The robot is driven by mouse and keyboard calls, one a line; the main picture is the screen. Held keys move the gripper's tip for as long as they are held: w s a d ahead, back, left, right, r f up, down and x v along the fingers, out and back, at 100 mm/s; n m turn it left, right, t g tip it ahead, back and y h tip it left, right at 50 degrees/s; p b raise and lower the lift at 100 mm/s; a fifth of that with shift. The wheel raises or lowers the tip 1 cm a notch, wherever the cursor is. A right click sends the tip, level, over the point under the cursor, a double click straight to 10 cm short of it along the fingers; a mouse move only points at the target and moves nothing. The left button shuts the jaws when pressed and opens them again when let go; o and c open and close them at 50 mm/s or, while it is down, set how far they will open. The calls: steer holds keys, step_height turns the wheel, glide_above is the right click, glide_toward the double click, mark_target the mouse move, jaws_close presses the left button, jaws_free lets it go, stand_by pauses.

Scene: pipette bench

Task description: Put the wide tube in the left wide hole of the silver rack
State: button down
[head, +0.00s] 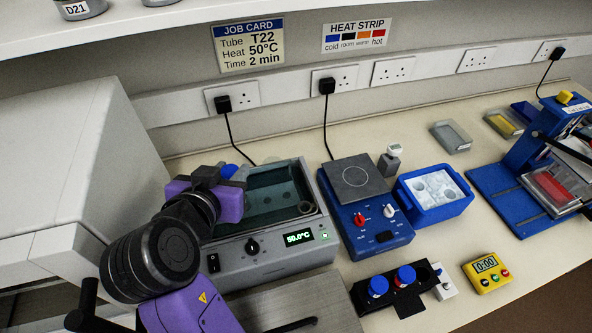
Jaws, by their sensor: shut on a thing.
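My gripper (220,181) is at the left end of the grey water bath (263,250), over its rim. A blue cap (229,170) shows just behind the gripper. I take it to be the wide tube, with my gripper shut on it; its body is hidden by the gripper. The bath basin holds greenish water with dark round holes (284,191) under it. A ring-shaped opening (305,207) shows at its right front corner. I cannot clearly make out the silver rack or its left wide hole; my arm covers the basin's left part.
The blue hot plate (380,236) stands right of the bath, with a blue ice box (437,196) beyond it. A large white machine (75,150) bounds the left.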

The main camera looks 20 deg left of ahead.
steer(key=a+n+y, duration=0.3)
steer(key=a, duration=0.3)
step_height(320, 180, down, 8)
steer(key=b, duration=0.6)
steer(key=shift+s+d+r+g, duration=0.2)
steer(key=shift+r+g, duration=0.05)
steer(key=shift+g, duration=0.05)
steer(key=shift+f, duration=0.2)
stand_by(0.3)
steer(key=shift+f+b, duration=0.3)
steer(key=shift+b, duration=0.1)
steer(key=shift+f, duration=0.35)
steer(key=shift+f+b, duration=0.3)
steer(key=shift+b, duration=0.1)
steer(key=c, duration=1)
jaws_free()
